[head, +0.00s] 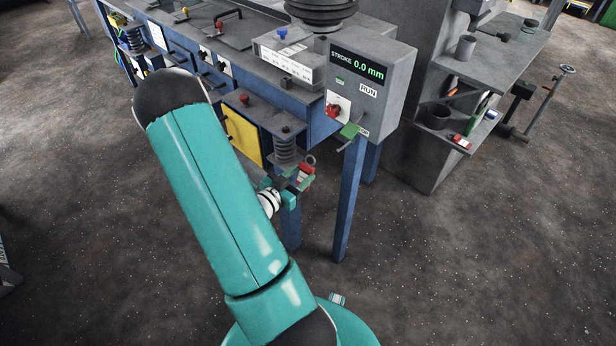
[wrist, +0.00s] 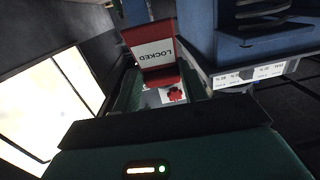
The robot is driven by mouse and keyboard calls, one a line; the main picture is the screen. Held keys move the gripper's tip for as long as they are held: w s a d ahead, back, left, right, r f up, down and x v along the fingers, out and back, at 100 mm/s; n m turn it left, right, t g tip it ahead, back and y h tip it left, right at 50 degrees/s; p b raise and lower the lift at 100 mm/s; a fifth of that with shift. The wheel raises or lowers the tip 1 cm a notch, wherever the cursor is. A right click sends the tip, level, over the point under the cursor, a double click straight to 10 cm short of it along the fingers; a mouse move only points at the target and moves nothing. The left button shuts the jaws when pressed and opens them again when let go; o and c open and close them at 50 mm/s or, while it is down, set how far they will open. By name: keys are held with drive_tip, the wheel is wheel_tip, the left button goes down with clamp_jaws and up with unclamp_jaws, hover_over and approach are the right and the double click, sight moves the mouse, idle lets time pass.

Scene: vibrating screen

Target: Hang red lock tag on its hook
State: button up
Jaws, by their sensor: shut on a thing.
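The red lock tag (head: 306,172) is in my gripper (head: 291,184), beside the front leg and spring of the blue machine in the head view. In the wrist view the tag (wrist: 153,46) has a white face with upside-down "LOCKED" lettering, and its near end sits between the green fingers of my gripper (wrist: 160,84). A ring (head: 310,159) shows at the tag's upper end in the head view.
The grey control box (head: 390,75) reads "STROKE 0.0 mm" and has a red switch (head: 333,111). A blue leg (head: 349,200) stands right of my gripper. A yellow panel (head: 243,138) is behind. A shelf unit (head: 470,130) stands at right. The front floor is clear.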

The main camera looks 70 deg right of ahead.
drive_tip(key=s, duration=0.1)
drive_tip(key=s+r+m+g, duration=0.1)
drive_tip(key=s, duration=0.1)
drive_tip(key=shift+a+g, duration=0.1)
drive_tip(key=shift+g, duration=0.2)
drive_tip(key=shift+f+x, duration=0.15)
drive_tip(key=shift+x, duration=2.35)
drive_tip(key=shift+f+x, duration=0.2)
drive_tip(key=shift+x, duration=2.35)
drive_tip(key=shift+c, duration=0.3)
drive_tip(key=shift+d+f, duration=0.5)
drive_tip(key=o, duration=1.1)
drive_tip(key=v, duration=1.3)
drive_tip(key=shift+a, duration=0.45)
drive_tip(key=shift+w, duration=0.1)
